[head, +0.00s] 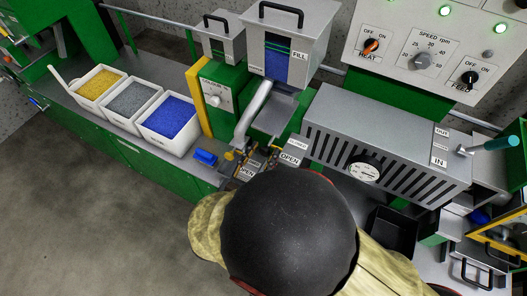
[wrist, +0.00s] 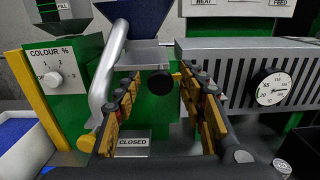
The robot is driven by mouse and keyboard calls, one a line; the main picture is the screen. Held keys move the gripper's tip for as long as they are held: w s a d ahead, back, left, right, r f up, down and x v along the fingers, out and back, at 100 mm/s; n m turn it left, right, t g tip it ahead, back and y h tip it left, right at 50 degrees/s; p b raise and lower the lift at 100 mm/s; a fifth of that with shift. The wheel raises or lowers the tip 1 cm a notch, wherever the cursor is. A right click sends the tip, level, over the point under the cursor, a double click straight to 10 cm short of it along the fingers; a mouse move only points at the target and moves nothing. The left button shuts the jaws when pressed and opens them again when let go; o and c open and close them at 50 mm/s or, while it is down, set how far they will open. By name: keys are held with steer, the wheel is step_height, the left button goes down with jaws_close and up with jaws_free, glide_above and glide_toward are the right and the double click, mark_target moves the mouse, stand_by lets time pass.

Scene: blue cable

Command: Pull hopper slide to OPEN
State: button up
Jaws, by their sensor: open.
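The grey hopper (head: 288,50) marked FILL stands at top centre in the head view. Its dark blue lower part (wrist: 130,18) shows in the wrist view. A round black knob (wrist: 160,82), probably the slide's handle, faces me below the hopper. My gripper (head: 258,160) is open, its yellow-padded fingers on either side of the knob in the wrist view (wrist: 160,92); I see no contact. A CLOSED plate (wrist: 133,142) shows low between the fingers. An OPEN plate (head: 290,159) is beside my gripper in the head view. My dark arm hides much of the area below.
A bent silver pipe (wrist: 103,85) runs close to the left finger. The slotted grey housing (head: 385,140) with a round gauge (head: 364,169) is on the right. Bins of yellow (head: 100,83), grey and blue pellets stand on the left bench. The floor at lower left is clear.

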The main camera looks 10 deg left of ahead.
steer(key=v, duration=0.6)
steer(key=shift+s, duration=0.3)
steer(key=shift+a, duration=0.1)
steer(key=s+d+f+m+g, duration=0.3)
steer(key=s+d+m+g, duration=0.2)
steer(key=d+m+g, duration=0.25)
steer(key=s+d+f+m+g, duration=0.3)
steer(key=s+d+m+g, duration=0.1)
steer(key=d+m+g, duration=0.3)
steer(key=w+d+r+m+t+y, duration=0.1)
steer(key=w+d+r+m+y, duration=0.1)
steer(key=d+r+m, duration=0.5)
steer(key=w+d+r+m+t+y, duration=0.2)
steer(key=d+r+m, duration=0.5)
steer(key=r+m, duration=0.4)
steer(key=shift+r+y, duration=0.3)
steer(key=shift+y, duration=0.5)
